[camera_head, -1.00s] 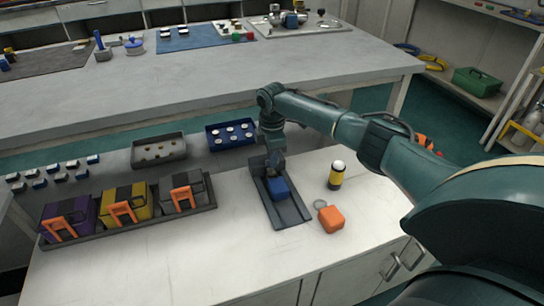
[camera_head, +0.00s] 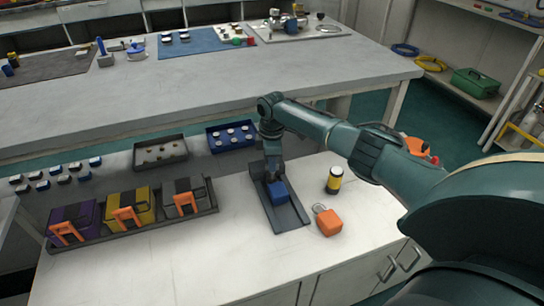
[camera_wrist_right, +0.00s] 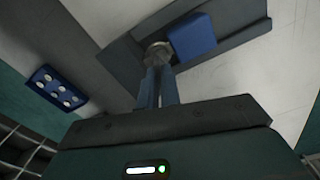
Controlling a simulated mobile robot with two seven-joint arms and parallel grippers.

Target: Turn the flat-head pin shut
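The blue block (camera_head: 278,192) sits on a dark grey angled bracket (camera_head: 291,217) on the white bench. In the right wrist view the blue block (camera_wrist_right: 193,37) is beside a small dull metal round head, which looks like the flat-head pin (camera_wrist_right: 157,49). My right gripper (camera_head: 272,177) points down at the block's far side. In the right wrist view its two fingers (camera_wrist_right: 157,72) are close together with their tips at the pin head, apparently closed on it. The fingertips partly hide the pin, so its angle cannot be read. My left gripper is not in view.
A yellow-and-black cylinder (camera_head: 334,180) and an orange tag with a ring (camera_head: 329,222) stand right of the bracket. Purple, yellow and grey boxes with orange handles sit in a rack (camera_head: 140,229) at left. A blue tray (camera_head: 213,149) lies behind.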

